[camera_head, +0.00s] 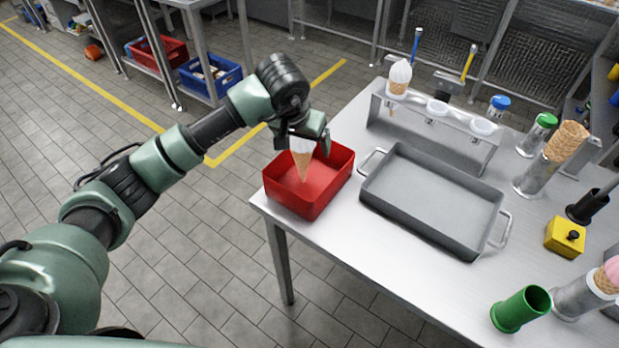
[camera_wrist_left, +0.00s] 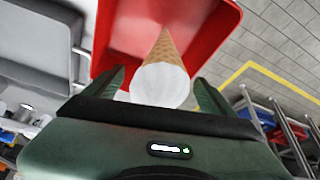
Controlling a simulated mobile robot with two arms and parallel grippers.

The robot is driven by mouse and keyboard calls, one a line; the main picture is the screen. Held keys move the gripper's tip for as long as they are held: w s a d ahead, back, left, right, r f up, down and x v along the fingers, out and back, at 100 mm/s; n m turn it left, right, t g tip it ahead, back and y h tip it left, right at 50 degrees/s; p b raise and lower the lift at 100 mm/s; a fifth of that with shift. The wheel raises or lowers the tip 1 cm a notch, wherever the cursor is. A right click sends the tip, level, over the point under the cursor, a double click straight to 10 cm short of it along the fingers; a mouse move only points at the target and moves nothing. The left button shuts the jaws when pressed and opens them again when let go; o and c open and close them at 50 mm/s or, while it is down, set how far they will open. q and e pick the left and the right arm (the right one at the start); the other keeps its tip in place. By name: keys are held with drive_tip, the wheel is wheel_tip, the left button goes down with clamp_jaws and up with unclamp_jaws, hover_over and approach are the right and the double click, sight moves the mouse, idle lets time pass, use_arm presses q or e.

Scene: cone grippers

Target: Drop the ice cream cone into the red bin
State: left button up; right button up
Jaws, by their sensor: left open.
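The red bin (camera_head: 296,205) stands on the near left corner of the metal table. An ice cream cone (camera_head: 303,165) with white ice cream is over the bin, point down, between the fingers of my left gripper (camera_head: 303,140). In the left wrist view the cone (camera_wrist_left: 164,80) points into the red bin (camera_wrist_left: 115,45), and the fingers of my left gripper (camera_wrist_left: 160,90) stand apart on either side of it. The gripper is open. I cannot tell whether the cone touches the bin floor. My right gripper is not in view.
A grey tray (camera_head: 430,205) with handles lies right of the bin. A rack (camera_head: 440,115) behind it holds another white cone (camera_head: 398,80). A green cup (camera_head: 520,308) and a yellow box (camera_head: 565,236) are on the right. Floor left of the table is clear.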

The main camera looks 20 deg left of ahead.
use_arm(q)
drive_tip(key=b+v, duration=0.1)
drive_tip(key=v, duration=0.6)
drive_tip(key=shift+s+r, duration=0.15)
drive_tip(key=shift+r, duration=0.2)
